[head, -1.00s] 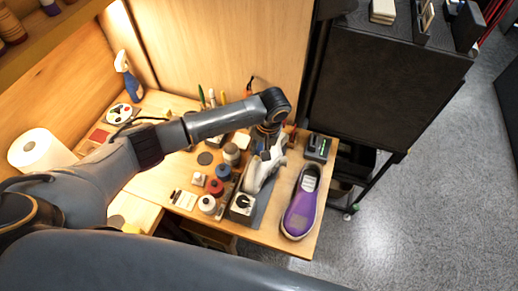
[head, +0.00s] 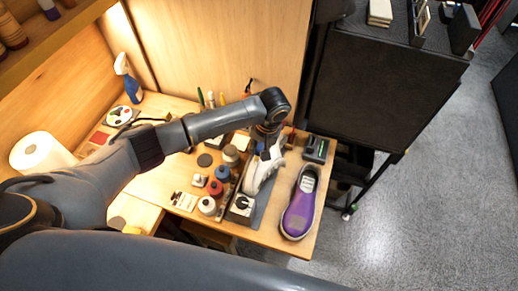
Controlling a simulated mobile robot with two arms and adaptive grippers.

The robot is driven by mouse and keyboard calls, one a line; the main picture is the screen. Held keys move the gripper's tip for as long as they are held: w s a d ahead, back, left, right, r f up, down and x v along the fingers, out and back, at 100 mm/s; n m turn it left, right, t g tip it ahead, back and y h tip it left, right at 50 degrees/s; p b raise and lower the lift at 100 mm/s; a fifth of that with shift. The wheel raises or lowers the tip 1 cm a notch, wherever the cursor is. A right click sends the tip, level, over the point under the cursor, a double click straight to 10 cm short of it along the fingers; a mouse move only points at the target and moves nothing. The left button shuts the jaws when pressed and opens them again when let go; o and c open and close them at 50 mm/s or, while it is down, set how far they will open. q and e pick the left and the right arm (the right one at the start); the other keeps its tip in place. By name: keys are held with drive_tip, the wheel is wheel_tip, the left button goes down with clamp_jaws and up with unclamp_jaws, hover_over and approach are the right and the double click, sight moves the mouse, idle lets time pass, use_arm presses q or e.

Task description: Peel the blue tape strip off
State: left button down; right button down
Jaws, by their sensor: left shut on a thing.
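A white and grey sneaker (head: 262,176) rests on a dark stand at the right part of the workbench. My left gripper (head: 268,143) points down at the sneaker's far end. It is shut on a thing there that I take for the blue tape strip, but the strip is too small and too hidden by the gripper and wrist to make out. My right gripper is not in view.
A purple sneaker (head: 299,207) stands to the right, near the workbench edge (head: 270,246). Several small jars, a red one (head: 215,187) among them, crowd the left side of the stand. A paper roll (head: 42,151) and a spray bottle (head: 128,80) stand far left.

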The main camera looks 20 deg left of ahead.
use_arm(q)
wheel_tip(320, 180, up, 2)
drive_tip(key=shift+r+p, duration=0.1)
drive_tip(key=shift+p, duration=0.55)
drive_tip(key=shift+r, duration=0.85)
drive_tip(key=shift+a, duration=0.15)
